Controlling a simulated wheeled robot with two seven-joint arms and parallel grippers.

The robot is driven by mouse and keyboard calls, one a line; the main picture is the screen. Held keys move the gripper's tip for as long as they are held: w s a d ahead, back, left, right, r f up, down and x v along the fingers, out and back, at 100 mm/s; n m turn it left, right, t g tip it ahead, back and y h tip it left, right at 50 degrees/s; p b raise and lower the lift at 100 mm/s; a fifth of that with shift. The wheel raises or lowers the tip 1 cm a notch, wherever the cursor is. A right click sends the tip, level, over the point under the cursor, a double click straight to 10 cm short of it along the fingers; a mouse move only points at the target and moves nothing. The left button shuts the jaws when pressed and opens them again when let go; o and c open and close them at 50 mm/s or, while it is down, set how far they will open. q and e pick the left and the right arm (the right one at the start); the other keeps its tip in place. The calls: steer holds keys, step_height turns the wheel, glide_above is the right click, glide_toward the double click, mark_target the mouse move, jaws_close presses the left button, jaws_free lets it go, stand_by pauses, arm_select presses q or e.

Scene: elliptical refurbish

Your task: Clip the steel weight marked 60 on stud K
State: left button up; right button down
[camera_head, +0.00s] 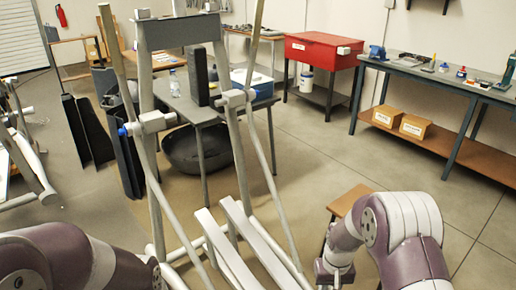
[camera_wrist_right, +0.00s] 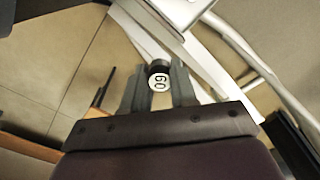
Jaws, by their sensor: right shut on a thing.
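The steel weight marked 60 (camera_wrist_right: 159,83) sits between the fingertips of my right gripper (camera_wrist_right: 158,85) in the right wrist view. Its pale round face shows the number sideways, and a dark round part is at its far end. My right gripper is shut on it. In the head view my right arm hangs at the lower right, and the weight cannot be made out there. The elliptical machine (camera_head: 240,245) stands in the middle, with pale rails also in the right wrist view (camera_wrist_right: 205,65). I cannot make out stud K or its letter. My left arm is at the lower left; its gripper is out of frame.
A small wooden stool (camera_head: 348,201) stands beside my right arm. Behind the elliptical is a grey table (camera_head: 205,112) with a black bin (camera_head: 190,150) underneath. A red cabinet (camera_head: 318,50) and a long workbench (camera_head: 440,80) stand farther back. The floor at right is clear.

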steer(key=r+p, duration=0.3)
steer(key=r, duration=0.1)
steer(key=shift+s, duration=0.3)
arm_select(q)
step_height(320, 180, up, 5)
steer(key=shift+r, duration=0.15)
arm_select(e)
steer(key=shift+f, duration=0.2)
